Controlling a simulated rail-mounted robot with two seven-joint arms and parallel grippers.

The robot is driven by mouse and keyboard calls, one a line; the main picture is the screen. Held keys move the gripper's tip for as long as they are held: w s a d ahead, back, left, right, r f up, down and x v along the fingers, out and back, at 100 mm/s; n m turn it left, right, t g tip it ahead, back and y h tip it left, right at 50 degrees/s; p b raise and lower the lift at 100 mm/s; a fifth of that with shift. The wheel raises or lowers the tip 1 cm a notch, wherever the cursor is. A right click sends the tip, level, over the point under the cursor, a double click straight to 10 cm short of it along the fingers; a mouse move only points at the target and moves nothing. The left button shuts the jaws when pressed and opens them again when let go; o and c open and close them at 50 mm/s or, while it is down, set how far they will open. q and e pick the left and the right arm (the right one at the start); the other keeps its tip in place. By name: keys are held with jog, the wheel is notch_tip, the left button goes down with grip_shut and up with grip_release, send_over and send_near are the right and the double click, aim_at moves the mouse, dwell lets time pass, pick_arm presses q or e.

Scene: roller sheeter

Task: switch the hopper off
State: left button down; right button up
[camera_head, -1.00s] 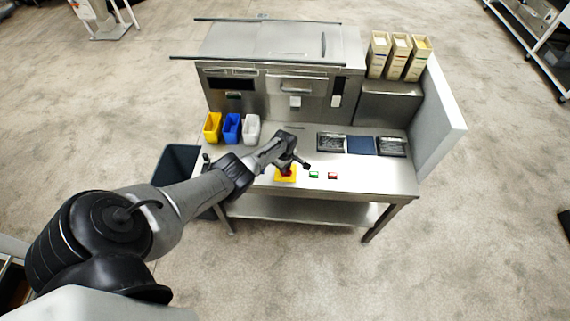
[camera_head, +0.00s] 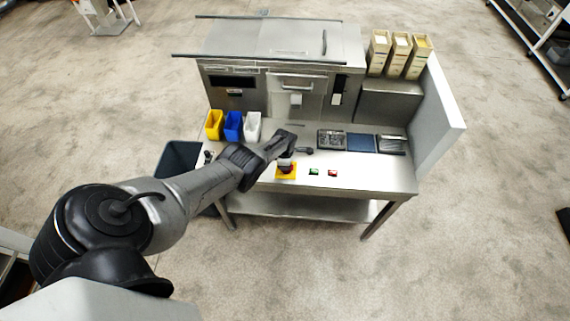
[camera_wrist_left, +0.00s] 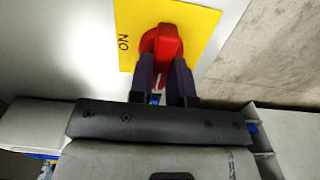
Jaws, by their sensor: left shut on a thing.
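The red rotary knob (camera_wrist_left: 163,41) sits on a yellow plate (camera_wrist_left: 200,22) on the steel worktop. The word ON is printed on the plate to the left of the knob in the left wrist view. My left gripper (camera_wrist_left: 164,70) is shut on the knob's raised grip, one dark finger on each side. The grip runs roughly up and down in that view, in line with the fingers. In the head view the yellow plate (camera_head: 286,176) is near the table's front edge, and my left gripper (camera_head: 287,160) partly covers the knob. My right gripper is not in view.
A green button (camera_head: 314,172) and a red button (camera_head: 333,173) lie right of the plate. Yellow, blue and white bins (camera_head: 233,126) stand behind on the left. Dark trays (camera_head: 360,143) lie at the back right. The worktop's front right is clear.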

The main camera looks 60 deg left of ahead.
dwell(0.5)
pick_arm(q)
jog(key=c, duration=1.1)
grip_release()
jog(key=shift+o, duration=0.2)
notch_tip(320, 180, up, 14)
jog(key=p, duration=1.2)
